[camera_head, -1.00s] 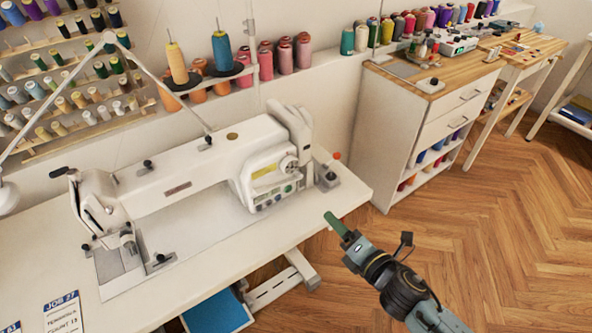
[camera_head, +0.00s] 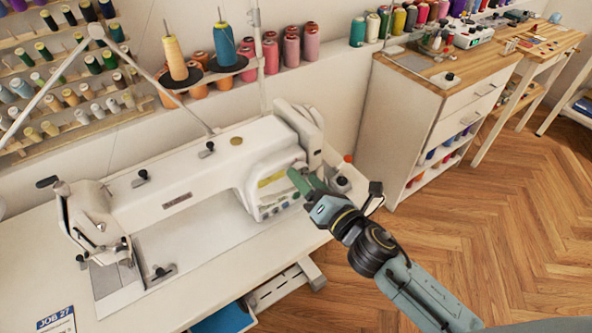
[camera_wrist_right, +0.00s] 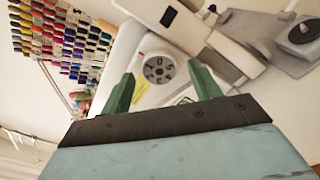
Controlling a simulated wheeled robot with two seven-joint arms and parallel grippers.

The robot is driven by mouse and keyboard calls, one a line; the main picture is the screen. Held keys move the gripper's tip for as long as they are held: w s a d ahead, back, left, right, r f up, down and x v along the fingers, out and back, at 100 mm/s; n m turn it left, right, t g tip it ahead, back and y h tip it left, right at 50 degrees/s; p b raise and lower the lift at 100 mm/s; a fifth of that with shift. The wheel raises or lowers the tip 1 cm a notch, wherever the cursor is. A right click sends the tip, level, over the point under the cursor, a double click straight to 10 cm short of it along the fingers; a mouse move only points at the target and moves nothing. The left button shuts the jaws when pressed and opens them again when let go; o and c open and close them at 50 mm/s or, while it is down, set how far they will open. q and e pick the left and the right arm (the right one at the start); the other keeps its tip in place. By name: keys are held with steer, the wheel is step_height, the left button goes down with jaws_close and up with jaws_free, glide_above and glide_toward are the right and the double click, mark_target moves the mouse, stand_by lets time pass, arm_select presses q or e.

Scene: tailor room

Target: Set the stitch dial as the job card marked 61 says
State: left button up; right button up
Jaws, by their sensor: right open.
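The white sewing machine (camera_head: 205,185) stands on the white table. Its round stitch dial (camera_wrist_right: 158,68) shows in the right wrist view, light grey with dark figures around the face; I cannot read the setting surely. In the head view my fingers largely hide the dial. My right gripper (camera_head: 302,182) is at the machine's right end, by the panel. In the right wrist view its green fingers (camera_wrist_right: 160,80) are open, one on each side of the dial; contact cannot be told. A job card headed JOB 27 (camera_head: 57,321) lies at the table's front left, cut by the frame. No card marked 61 shows.
A thread stand with a yellow cone (camera_head: 173,50) and a blue cone (camera_head: 224,47) rises behind the machine. A wooden-topped cabinet (camera_head: 408,135) stands to the right. The wooden floor (camera_head: 500,230) before it is clear.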

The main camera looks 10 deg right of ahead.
steer(key=shift+w+a, duration=0.15)
steer(key=shift+w, duration=0.25)
steer(key=c, duration=1)
steer(key=shift+o, duration=0.2)
